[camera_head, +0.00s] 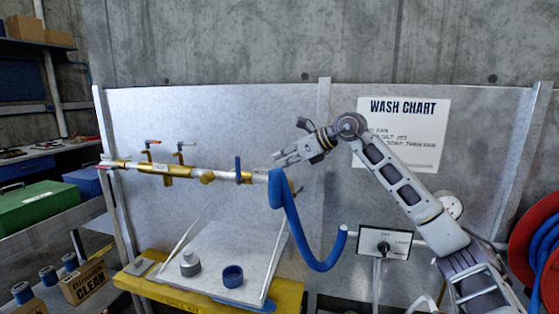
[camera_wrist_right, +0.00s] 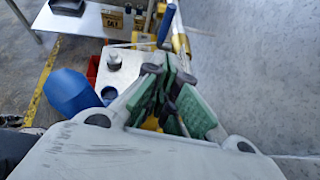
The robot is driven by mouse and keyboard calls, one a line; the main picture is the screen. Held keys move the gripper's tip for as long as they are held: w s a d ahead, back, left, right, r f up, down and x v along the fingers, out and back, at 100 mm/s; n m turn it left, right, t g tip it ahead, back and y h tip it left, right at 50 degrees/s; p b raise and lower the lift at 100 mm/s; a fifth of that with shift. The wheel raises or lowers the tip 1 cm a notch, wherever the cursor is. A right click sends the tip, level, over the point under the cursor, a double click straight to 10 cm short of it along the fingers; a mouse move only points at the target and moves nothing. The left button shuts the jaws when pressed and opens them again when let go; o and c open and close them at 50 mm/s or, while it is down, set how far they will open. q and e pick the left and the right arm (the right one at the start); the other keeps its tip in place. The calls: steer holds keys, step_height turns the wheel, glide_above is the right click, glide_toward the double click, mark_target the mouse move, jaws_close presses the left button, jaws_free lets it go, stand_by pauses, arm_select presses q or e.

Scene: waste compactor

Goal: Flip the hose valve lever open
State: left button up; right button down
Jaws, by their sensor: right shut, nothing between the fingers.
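A blue lever (camera_head: 238,169) stands upright on the horizontal pipe (camera_head: 220,177), left of the blue hose (camera_head: 282,210). It appears to be the hose valve lever, and a blue bar at the top of the wrist view (camera_wrist_right: 167,25) looks like it. My right gripper (camera_head: 277,158) is shut and empty, reaching left near the top of the hose, to the right of the lever and apart from it. Its green-padded fingers (camera_wrist_right: 172,98) show in the wrist view. My left gripper is not in view.
Brass valves with a red lever (camera_head: 152,142) and a grey lever (camera_head: 185,144) sit farther left on the pipe. Below is a metal tray (camera_head: 222,250) with a blue cup (camera_head: 232,276). A switch box (camera_head: 385,243) and red hose reel (camera_head: 520,225) are at right.

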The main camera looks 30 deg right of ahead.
steer(key=x, duration=0.4)
steer(key=p, duration=0.2)
glide_toward(240, 173)
steer(key=shift+w+a+f, duration=0.6)
steer(key=shift+w+f, duration=0.65)
steer(key=shift+f, duration=0.1)
steer(key=shift+w+a, duration=0.3)
steer(key=shift+w, duration=0.2)
steer(key=shift+w+a, duration=0.25)
steer(key=shift+w, duration=0.15)
arm_select(q)
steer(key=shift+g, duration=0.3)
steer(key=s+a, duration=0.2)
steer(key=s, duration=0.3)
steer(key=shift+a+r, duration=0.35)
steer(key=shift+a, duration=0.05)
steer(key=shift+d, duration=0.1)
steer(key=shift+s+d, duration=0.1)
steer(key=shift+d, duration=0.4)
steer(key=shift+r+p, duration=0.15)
steer(key=shift+p, duration=0.25)
